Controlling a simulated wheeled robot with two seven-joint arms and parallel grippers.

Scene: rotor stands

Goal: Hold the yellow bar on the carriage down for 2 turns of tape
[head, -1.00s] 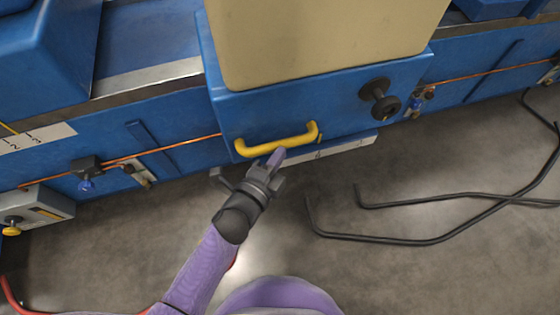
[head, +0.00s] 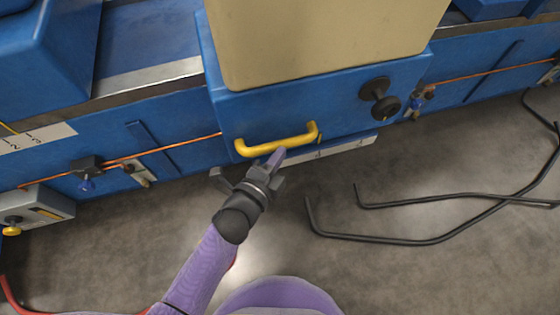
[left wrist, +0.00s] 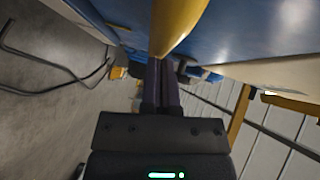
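The yellow bar (head: 277,145) is a bent handle on the front face of the blue carriage (head: 340,105), which carries a large beige block. My left gripper (head: 278,156) reaches up from below, its purple fingertips at the bar's lower edge near the middle. In the left wrist view the two dark fingers (left wrist: 162,85) lie side by side, shut, with nothing visible between them. The yellow bar (left wrist: 178,25) crosses just beyond their tips there; whether they touch it I cannot tell. My right gripper is not in view.
A black knob (head: 379,97) sticks out of the carriage, right of the bar. A copper-coloured line (head: 190,144) runs along the blue machine bed. Black bent rods (head: 400,240) lie on the grey floor at right. A grey box with a yellow button (head: 40,208) is at left.

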